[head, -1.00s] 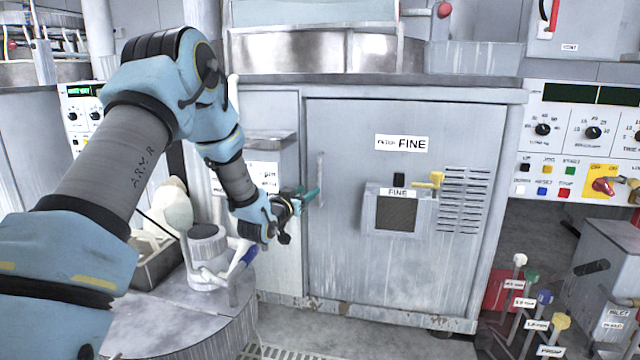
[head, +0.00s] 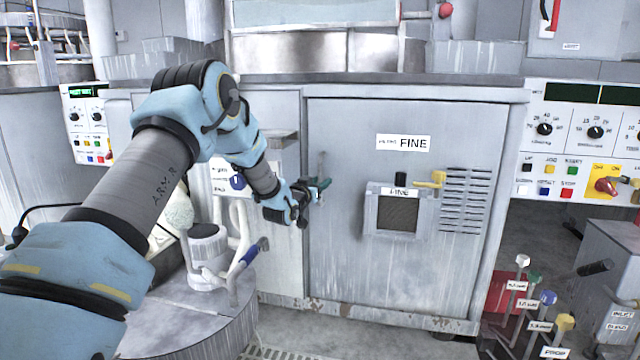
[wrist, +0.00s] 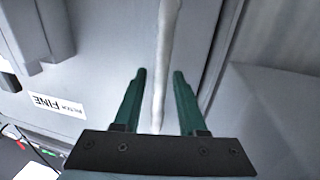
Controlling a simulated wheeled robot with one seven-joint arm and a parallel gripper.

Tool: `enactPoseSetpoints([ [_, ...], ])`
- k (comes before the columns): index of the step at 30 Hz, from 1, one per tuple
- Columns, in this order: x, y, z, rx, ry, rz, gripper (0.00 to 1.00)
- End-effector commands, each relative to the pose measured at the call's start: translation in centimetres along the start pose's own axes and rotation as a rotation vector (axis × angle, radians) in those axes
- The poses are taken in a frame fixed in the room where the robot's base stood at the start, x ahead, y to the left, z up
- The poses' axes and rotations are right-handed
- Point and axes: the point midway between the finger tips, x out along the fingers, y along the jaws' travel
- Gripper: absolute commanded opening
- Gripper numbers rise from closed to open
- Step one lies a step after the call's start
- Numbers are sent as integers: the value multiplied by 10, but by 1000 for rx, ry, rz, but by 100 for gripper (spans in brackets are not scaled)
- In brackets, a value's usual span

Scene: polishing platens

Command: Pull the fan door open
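The fan door (head: 340,270) is a large grey panel with a FINE label (head: 403,143) at its top, and it looks shut. Its vertical bar handle (head: 321,162) is near the left edge, partly hidden by my gripper. My gripper (head: 322,186) is at the handle's height. In the wrist view my gripper (wrist: 158,75) is open, its two green fingers apart. The pale handle (wrist: 165,60) runs between the fingers with a gap on both sides. I cannot tell how deep it sits between them.
A small framed window box (head: 398,212) with a yellow latch (head: 432,180) sticks out from the door. A round metal drum (head: 190,310) with a white pitcher-like fixture stands at lower left. Coloured levers (head: 545,310) stand at lower right. Floor before the door is clear.

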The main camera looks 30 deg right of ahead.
Motion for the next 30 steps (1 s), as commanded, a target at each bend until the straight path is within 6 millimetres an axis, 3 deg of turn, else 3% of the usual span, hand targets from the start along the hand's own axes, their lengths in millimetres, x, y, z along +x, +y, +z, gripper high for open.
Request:
enactPoseSetpoints([
  [1,0,0,0,0,0,0,34],
  [10,0,0,0,0,0,0,0],
  [30,0,0,0,0,1,0,0],
])
